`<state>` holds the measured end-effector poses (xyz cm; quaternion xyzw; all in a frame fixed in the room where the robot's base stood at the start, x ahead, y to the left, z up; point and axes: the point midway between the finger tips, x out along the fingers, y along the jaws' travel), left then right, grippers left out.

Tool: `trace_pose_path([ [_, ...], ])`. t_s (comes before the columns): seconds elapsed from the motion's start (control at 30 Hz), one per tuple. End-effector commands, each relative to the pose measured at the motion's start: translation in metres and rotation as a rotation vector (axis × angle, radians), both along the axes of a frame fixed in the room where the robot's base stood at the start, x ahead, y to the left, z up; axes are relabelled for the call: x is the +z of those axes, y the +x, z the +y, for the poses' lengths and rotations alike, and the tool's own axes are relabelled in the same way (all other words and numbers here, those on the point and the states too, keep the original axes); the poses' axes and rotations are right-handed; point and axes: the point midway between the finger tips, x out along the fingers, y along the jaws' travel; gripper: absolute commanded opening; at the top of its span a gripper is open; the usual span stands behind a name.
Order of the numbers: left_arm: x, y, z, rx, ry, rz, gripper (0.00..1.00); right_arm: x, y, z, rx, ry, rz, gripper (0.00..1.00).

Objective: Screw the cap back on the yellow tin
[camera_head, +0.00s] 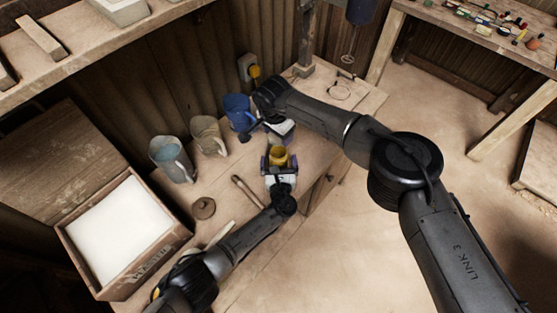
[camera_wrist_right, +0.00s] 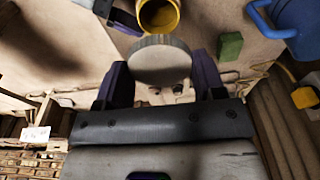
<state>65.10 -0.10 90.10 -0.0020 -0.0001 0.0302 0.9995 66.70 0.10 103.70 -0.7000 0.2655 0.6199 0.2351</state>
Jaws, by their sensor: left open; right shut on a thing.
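The yellow tin (camera_head: 278,156) stands upright on the workbench. The right wrist view shows its open mouth (camera_wrist_right: 158,14). My left gripper (camera_head: 279,162) is open, its fingers on either side of the tin. My right gripper (camera_wrist_right: 163,72) is shut on the cap (camera_wrist_right: 160,62), a round grey-brown disc with a ridged edge. In that view the cap appears just below the tin's mouth, apart from it.
A blue jug (camera_head: 237,111) and two grey jugs (camera_head: 207,135) (camera_head: 170,158) stand along the wall. A round wooden lid (camera_head: 203,208) and a hammer-like tool (camera_head: 245,190) lie left of the tin. A white-filled crate (camera_head: 165,250) stands at left. A green block (camera_wrist_right: 230,46) is near the blue jug.

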Motion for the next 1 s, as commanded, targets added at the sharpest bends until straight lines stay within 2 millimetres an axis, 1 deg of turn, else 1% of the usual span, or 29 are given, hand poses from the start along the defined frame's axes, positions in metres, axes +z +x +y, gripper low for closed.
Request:
trace_pose_path([
  [0.07,0.000,0.000,0.000,0.000,0.000,0.000,0.97,0.000,0.000,0.000,0.000,0.000,0.000,0.42],
  [0.8,0.000,0.000,0.000,0.000,0.000,0.000,0.26,0.000,0.000,0.000,0.000,0.000,0.000,0.42],
  [0.9,0.000,0.000,0.000,0.000,0.000,0.000,0.25,-0.002,0.000,0.000,0.000,-0.001,0.001,0.42],
  [1.0,0.000,0.000,0.000,0.000,0.000,0.000,0.25,-0.014,-0.001,0.000,-0.001,-0.002,0.002,0.42],
])
